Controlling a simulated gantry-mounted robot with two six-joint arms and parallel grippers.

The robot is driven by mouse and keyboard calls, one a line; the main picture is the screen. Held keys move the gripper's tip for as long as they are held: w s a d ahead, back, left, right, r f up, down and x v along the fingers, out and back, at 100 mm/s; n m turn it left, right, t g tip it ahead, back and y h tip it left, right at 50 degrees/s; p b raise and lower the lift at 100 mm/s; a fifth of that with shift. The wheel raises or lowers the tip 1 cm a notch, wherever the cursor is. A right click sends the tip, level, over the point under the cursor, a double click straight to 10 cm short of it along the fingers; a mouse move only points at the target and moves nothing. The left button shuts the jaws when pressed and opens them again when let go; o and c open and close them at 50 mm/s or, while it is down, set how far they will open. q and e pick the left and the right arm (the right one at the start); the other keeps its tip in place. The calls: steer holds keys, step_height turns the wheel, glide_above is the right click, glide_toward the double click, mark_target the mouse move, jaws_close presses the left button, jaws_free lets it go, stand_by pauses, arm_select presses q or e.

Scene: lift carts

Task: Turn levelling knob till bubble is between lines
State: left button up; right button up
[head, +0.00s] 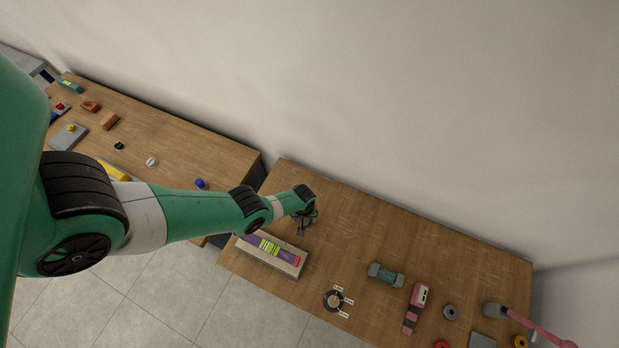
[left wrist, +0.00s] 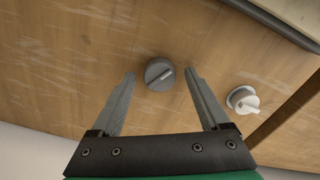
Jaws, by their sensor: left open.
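The level (head: 268,246), a purple bar with a yellow-green vial, lies on a pale base (head: 285,266) at the near left of the right-hand table. Its bubble and lines are too small to read. In the left wrist view a dark grey round knob (left wrist: 158,75) with a lighter pointer ridge sits on the wood. My left gripper (head: 303,232) hangs beyond the level. In the left wrist view its open fingers (left wrist: 160,80) straddle the grey knob, with a gap on both sides. In the head view the knob is not clearly visible. My right gripper is not in view.
A white knob (left wrist: 243,100) is to the right of the grey knob, near the table edge. A grey-edged slab (left wrist: 272,22) is at upper right. A round dial (head: 334,300), a green-grey cylinder (head: 385,275) and a pink device (head: 415,308) stand farther right. The wall is behind.

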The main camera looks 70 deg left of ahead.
arm_select(q)
jaws_close()
stand_by(0.5)
steer(key=shift+f+m, duration=0.1)
steer(key=shift+m, duration=0.2)
steer(key=m, duration=0.5)
steer(key=shift+m+b, duration=0.3)
steer(key=m, duration=0.5)
steer(key=shift+m, duration=0.3)
jaws_free()
